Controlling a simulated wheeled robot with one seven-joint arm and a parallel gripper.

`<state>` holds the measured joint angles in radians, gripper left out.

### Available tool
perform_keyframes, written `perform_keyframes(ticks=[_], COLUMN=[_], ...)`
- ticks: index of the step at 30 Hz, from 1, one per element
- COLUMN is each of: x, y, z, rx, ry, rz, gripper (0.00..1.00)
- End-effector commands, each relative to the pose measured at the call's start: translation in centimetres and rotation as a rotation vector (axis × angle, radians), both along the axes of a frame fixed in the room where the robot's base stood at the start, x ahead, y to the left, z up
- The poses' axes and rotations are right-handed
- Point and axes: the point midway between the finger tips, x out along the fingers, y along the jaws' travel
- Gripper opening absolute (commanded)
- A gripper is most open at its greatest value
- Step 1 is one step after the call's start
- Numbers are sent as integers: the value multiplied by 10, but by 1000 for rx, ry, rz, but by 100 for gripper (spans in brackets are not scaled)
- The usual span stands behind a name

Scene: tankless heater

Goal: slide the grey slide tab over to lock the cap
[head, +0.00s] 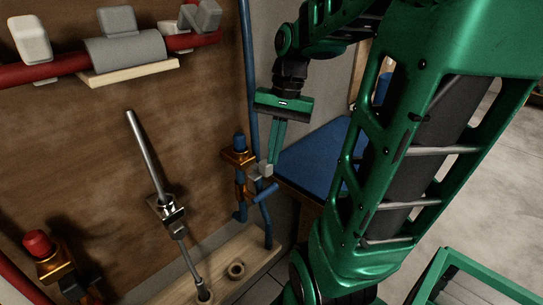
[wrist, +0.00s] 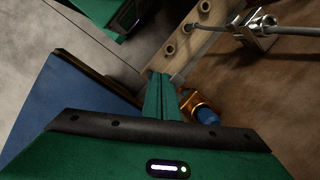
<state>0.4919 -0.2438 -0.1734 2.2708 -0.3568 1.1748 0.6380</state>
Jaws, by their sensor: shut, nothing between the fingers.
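A blue cap (head: 239,141) sits on a brass valve (head: 238,158) on the blue pipe at the board's right side. A small light grey piece (head: 254,171), which looks like the slide tab, lies just right of and below the valve. My gripper (head: 270,164) points down, its green fingers together and empty, with the tips at or very near the grey piece; contact cannot be told. In the wrist view the shut fingers (wrist: 159,75) stand beside the brass valve (wrist: 196,101) and blue cap (wrist: 208,116).
Blue pipes (head: 252,90) run close to my fingers. A blue-topped bench (head: 310,160) stands right of them. A steel valve with a long rod (head: 170,208) is on the board, a red-capped valve (head: 40,245) at lower left. A wooden ledge (head: 225,270) runs below.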

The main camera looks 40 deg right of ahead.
Motion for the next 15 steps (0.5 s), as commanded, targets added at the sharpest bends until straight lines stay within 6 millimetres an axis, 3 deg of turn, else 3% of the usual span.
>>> perform_keyframes(ticks=[3,6,15], x=[28,44,53], y=[-24,-46,-113], z=[15,25,38], rx=[61,105,178], ry=[35,71,175], rz=[-141,-251,-487], gripper=[0,0,0])
